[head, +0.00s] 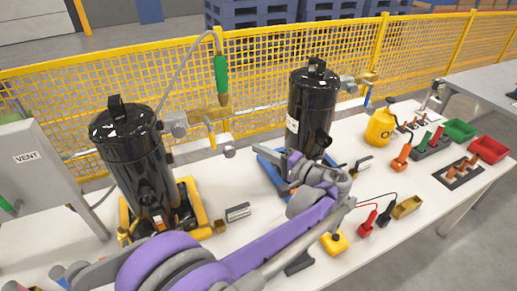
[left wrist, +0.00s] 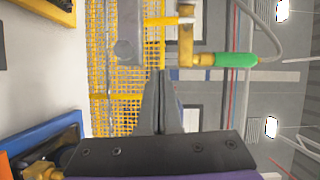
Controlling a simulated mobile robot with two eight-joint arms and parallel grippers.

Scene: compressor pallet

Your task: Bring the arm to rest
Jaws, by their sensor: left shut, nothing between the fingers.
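My left arm, purple and grey, comes in from the lower left in the head view and reaches across the table's front to the right black compressor (head: 311,112). My left gripper (head: 284,188) is beside that compressor's blue base, partly hidden by my own wrist. In the left wrist view my gripper (left wrist: 162,78) shows its two dark fingers together, with nothing between them. Beyond the fingertips are a brass fitting (left wrist: 186,48) and a green-handled hose end (left wrist: 236,60), apart from the fingers. My right gripper is not in view.
The left black compressor (head: 132,160) stands on a yellow base. A grey VENT panel (head: 35,165) is far left. A yellow mesh fence (head: 260,75) runs behind. A yellow can (head: 380,128), red bin (head: 488,150), green bin (head: 459,130) and several tools crowd the right of the table.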

